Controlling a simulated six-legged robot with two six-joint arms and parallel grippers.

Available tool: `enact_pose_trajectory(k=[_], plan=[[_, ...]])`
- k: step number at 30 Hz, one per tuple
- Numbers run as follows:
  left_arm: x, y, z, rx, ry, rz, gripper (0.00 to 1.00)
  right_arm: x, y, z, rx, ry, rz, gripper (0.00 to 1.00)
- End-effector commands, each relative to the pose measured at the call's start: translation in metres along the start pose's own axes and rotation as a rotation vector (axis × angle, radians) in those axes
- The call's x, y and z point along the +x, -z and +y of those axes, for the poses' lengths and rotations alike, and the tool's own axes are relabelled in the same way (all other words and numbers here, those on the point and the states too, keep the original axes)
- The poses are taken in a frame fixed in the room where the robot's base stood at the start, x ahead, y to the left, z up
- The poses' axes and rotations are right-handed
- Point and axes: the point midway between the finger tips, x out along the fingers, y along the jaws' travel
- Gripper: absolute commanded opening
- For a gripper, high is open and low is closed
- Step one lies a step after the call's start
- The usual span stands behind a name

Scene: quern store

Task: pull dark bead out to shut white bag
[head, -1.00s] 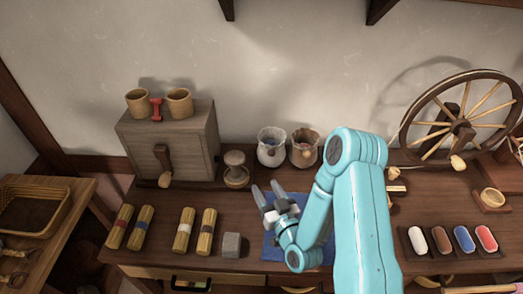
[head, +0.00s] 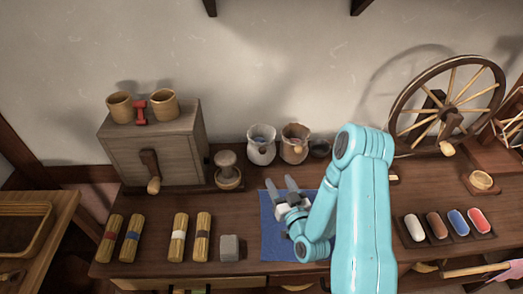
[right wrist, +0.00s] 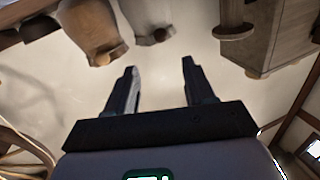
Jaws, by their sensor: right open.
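The white bag (head: 261,151) stands open at the back of the table, left of a brown bag (head: 293,152). My left gripper is out of view.
A wooden box mill (head: 150,155) with cups on top and a round wooden stand (head: 228,174) are left of the bags. A dark bowl (head: 319,149) is right of the brown bag. A spinning wheel (head: 447,105) stands at right. The blue cloth (head: 270,228) has free room.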

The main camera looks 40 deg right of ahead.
Motion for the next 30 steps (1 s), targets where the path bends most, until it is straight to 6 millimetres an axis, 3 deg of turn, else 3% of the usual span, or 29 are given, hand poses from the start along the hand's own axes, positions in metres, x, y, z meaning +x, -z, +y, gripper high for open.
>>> enact_pose_trajectory(k=[12,18,24,30], plan=[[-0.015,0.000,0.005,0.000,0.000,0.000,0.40,0.096,0.003,-0.004,0.001,0.003,0.005,0.53],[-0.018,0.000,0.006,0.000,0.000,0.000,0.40,0.135,0.002,-0.004,0.002,0.002,0.003,0.53],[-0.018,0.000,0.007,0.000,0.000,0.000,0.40,0.154,0.001,-0.004,0.003,0.000,0.001,0.53],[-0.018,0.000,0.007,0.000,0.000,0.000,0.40,0.157,0.001,-0.004,0.003,0.001,0.000,0.53]])
